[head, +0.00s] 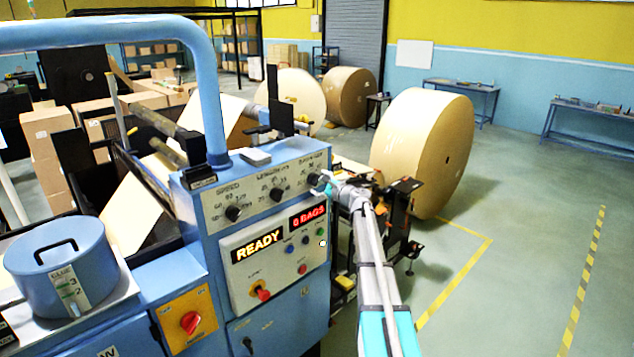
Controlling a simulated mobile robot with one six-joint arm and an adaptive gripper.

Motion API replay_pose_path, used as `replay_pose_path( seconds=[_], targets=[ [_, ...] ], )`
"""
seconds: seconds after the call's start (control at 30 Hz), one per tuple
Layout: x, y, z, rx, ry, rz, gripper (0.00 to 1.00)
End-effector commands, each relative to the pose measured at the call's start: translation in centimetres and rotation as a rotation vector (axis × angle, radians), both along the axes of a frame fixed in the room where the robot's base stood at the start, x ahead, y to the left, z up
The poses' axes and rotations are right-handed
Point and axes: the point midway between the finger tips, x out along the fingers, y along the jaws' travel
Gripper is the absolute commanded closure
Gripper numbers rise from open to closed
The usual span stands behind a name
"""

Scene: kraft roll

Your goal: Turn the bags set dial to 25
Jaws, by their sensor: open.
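The blue machine's control panel (270,200) has three black dials in a row along its top. The rightmost dial (313,179) appears to be the bags set dial; its label and numbers are too small to read surely. My gripper (322,184) is open, right beside this dial, reaching in from the right. I cannot tell whether the fingers touch the dial or stand around it. The dial's right side and its pointer are partly hidden. The red display (307,217) reads 0 BAGS, and the other display (257,246) reads READY.
The speed dial (233,213) and the middle dial (276,195) sit left of the rightmost one. Small buttons and a red-yellow switch (261,292) lie below. A blue pipe (208,90) rises at the panel's left. A large kraft roll (420,150) stands behind my arm; floor at right is free.

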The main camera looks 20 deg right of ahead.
Motion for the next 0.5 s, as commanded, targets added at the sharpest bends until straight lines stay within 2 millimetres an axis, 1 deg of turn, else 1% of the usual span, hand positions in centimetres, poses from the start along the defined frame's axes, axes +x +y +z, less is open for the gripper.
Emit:
replay_pose_path(
  seconds=[0.03, 0.2, 0.5],
  targets=[
    [0.60, 0.14, 0.00, 0.000, 0.000, 0.000, 0.01],
    [1.35, 0.47, 0.00, 0.000, 0.000, 0.000, 0.01],
    [1.44, 0.52, 0.00, 0.000, 0.000, -0.001, 0.01]
  ],
)
